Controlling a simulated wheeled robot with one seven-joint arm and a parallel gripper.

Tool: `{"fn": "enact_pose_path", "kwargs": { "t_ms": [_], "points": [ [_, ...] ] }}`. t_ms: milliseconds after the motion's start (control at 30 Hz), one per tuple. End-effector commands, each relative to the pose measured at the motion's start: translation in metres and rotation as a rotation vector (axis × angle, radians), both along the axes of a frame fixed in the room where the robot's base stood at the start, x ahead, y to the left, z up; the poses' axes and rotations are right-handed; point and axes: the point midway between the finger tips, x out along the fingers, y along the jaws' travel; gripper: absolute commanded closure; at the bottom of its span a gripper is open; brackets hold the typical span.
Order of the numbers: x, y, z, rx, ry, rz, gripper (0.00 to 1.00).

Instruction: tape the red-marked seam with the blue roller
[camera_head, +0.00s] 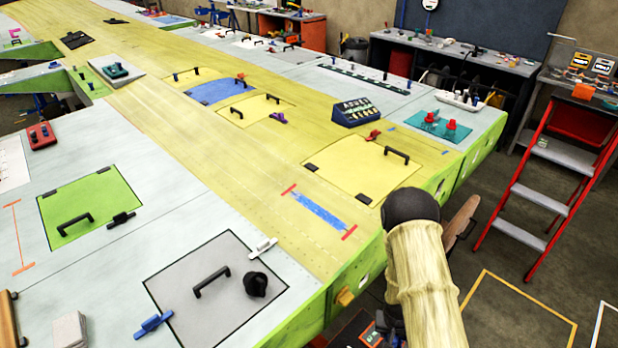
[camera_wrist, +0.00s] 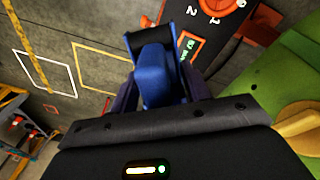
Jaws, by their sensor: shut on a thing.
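The blue roller (camera_wrist: 154,72), a blue body with a black cylinder at its far end, is held between the fingers of my gripper (camera_wrist: 155,82) in the wrist view. In the head view my arm covers most of the gripper, and I cannot clearly make out the roller there. The seam lies on the yellow wing skin near its front edge, with a red mark (camera_head: 289,188) at its upper-left end and another red mark (camera_head: 349,232) at its lower-right end.
The wing's green edge (camera_wrist: 285,105) is close on the right in the wrist view. A dark numbered board (camera_wrist: 205,25) lies beyond the roller. A red stepladder (camera_head: 556,170) stands at right. A white clip (camera_head: 263,248) and black knob (camera_head: 256,284) sit left of the seam.

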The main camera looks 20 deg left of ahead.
Motion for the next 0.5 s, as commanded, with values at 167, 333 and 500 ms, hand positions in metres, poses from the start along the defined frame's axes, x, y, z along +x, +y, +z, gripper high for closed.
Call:
{"fn": "enact_pose_path", "kwargs": {
  "t_ms": [167,333,500],
  "points": [
    [-0.006,-0.023,-0.037,-0.001,0.003,-0.021,0.71],
    [-0.007,-0.035,-0.06,0.0,-0.002,-0.028,0.71],
    [-0.007,-0.035,-0.073,0.001,-0.001,-0.03,0.71]
  ]
}}
